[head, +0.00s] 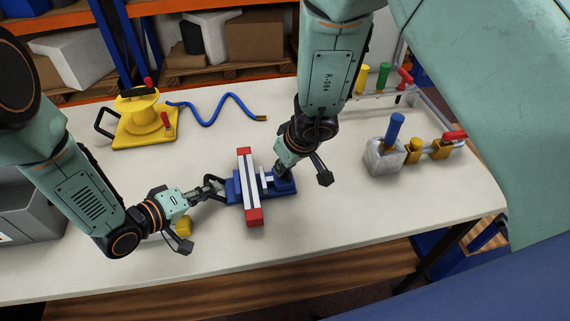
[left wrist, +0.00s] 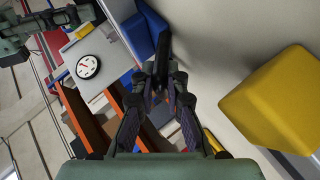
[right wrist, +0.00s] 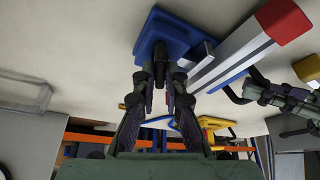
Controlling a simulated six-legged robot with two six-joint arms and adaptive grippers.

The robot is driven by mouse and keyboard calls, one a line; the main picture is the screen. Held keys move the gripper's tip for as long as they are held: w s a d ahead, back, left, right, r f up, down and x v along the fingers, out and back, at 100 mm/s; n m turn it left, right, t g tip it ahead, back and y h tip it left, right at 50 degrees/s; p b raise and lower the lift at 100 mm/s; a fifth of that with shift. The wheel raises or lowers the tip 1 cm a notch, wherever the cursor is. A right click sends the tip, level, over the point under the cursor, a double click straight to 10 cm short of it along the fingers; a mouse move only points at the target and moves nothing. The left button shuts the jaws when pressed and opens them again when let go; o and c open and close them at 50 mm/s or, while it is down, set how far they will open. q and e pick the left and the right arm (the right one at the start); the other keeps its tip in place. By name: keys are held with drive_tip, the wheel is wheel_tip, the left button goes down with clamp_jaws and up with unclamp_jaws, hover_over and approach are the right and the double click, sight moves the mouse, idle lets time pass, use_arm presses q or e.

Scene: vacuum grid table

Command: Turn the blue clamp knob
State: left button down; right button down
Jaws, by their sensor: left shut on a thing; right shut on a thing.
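A blue clamp (head: 285,187) lies on the table's middle, also seen in the right wrist view (right wrist: 180,32). A pale bar (head: 248,185) with red ends lies across it, also in the right wrist view (right wrist: 235,50). My left gripper (head: 214,187) is at the clamp's left side, shut on a dark handle (left wrist: 164,42) beside the blue body. My right gripper (head: 279,171) reaches down to the clamp's right part. Its fingers (right wrist: 160,65) are shut over the blue body, apparently on the knob, which they hide.
A grey block with a blue cylinder (head: 394,130) stands at the right. A yellow block (head: 184,226) lies by my left gripper. The front right tabletop is clear.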

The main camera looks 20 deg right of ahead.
drive_tip(key=shift+m+h, duration=0.3)
drive_tip(key=shift+m, duration=0.3)
drive_tip(key=c, duration=1.4)
unclamp_jaws()
drive_tip(key=shift+r, duration=0.2)
drive_tip(key=s+d, duration=0.1)
drive_tip(key=s, duration=0.3)
drive_tip(key=s+d, duration=0.1)
drive_tip(key=s, duration=0.3)
drive_tip(key=s+d, duration=0.1)
drive_tip(key=s, duration=0.3)
drive_tip(key=shift+d+r, duration=0.25)
drive_tip(key=shift+r, duration=0.15)
